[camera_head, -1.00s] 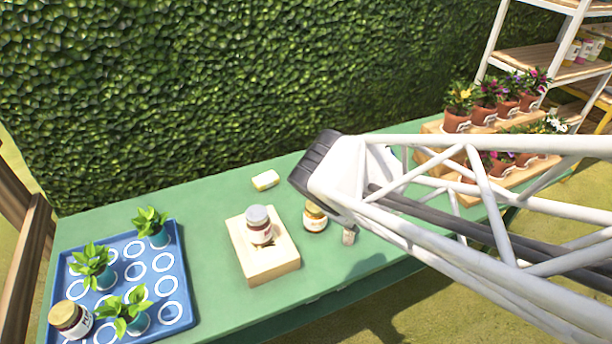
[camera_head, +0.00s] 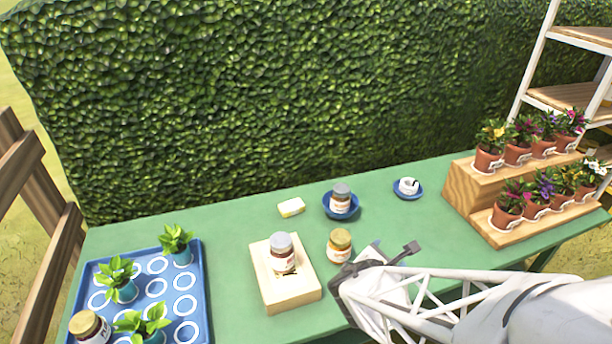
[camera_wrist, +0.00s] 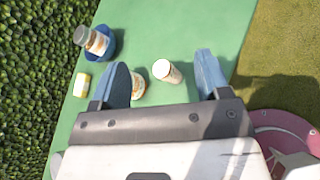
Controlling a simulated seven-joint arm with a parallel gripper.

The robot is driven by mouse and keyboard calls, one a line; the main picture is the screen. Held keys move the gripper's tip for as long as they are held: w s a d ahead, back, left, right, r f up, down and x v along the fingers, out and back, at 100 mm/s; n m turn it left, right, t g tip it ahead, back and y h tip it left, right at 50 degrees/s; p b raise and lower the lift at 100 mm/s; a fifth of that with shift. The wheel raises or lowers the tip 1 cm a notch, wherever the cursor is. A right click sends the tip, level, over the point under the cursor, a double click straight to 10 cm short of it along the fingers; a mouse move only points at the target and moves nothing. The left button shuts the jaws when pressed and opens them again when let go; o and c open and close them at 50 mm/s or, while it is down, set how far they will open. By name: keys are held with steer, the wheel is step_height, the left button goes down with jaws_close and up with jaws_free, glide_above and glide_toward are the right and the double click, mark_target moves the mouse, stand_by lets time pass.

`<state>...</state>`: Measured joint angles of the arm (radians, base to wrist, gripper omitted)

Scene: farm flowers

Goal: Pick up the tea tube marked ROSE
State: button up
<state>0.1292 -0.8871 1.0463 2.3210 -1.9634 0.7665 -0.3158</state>
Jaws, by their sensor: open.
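A small pale tube (camera_wrist: 167,71) stands on the green table in the wrist view, between my two fingers as seen there; its marking is not readable. My gripper (camera_wrist: 163,64) is open and empty, with the tube beyond the fingertips and apart from them. In the head view my gripper (camera_head: 388,250) is low over the table's front part, just right of a gold-lidded jar (camera_head: 340,246). I cannot make out the tube there; my gripper probably hides it. The gold-lidded jar is partly behind the left finger in the wrist view (camera_wrist: 138,88).
A grey-lidded jar (camera_head: 340,194) stands in a blue saucer (camera_head: 327,209). Another jar (camera_head: 282,251) stands on a wooden block (camera_head: 296,296). A yellow sponge (camera_head: 291,207), a blue plant tray (camera_head: 205,293), a small blue dish (camera_head: 408,196) and a stepped flower stand (camera_head: 468,189) surround free table.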

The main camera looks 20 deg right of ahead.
step_height(320, 180, down, 8)
steer(key=w+a+n+t+y, duration=0.1)
steer(key=a+n+t+y, duration=0.1)
steer(key=n, duration=0.4)
steer(key=shift+w+r+n+t, duration=0.15)
steer(key=shift+n+t, duration=0.15)
steer(key=shift+n, duration=0.1)
steer(key=shift+a, duration=0.1)
steer(key=shift+x, duration=1.3)
steer(key=shift+w, duration=0.1)
steer(key=shift+x, duration=2.5)
steer(key=shift+c, duration=0.5)
steer(key=c, duration=0.9)
